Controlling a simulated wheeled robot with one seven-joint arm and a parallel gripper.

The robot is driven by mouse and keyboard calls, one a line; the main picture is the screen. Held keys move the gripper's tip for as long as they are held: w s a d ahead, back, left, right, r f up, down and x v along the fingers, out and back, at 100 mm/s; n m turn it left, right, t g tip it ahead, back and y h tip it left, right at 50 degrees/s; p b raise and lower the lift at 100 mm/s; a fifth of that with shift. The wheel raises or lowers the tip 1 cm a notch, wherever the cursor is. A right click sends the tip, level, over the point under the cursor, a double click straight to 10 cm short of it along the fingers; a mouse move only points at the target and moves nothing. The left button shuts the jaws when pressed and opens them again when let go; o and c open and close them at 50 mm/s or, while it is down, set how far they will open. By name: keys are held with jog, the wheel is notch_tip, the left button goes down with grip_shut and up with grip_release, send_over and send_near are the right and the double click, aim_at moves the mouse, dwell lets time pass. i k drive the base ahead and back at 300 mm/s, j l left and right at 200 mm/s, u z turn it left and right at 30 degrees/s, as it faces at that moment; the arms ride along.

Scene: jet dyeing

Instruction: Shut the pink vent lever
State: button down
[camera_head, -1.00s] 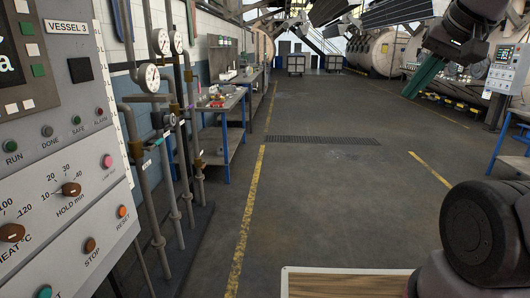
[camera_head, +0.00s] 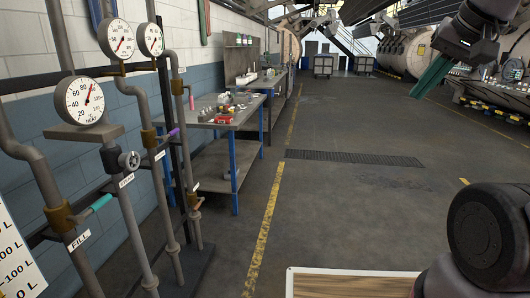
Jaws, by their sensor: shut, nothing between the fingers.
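A small pinkish-purple lever (camera_head: 168,134) sits on a grey vertical pipe at the left, behind the gauges; its label is too small to read. It sticks out to the right of the pipe and slants slightly upward. A teal lever (camera_head: 102,203) is on a nearer pipe, above a label reading FILL. A round grey knob (camera_head: 129,160) stands between them, with a small label below. My gripper (camera_head: 432,76), with green fingers pointing down-left, is at the upper right, shut and empty, far from the levers.
Several white dial gauges (camera_head: 85,101) top the pipes, which rise from a dark base strip. A blue-legged workbench (camera_head: 228,117) with small items stands behind them along the wall. A grey floor with a yellow line (camera_head: 263,232) and a drain grate (camera_head: 352,158) lies open ahead.

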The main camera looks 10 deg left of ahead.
aim_at(190, 87)
jog(key=i+u, duration=0.4)
jog(key=i+l+u, duration=0.15)
jog(key=i+u, duration=0.25)
jog(key=i+l+u, duration=1.4)
jog(key=i, duration=0.05)
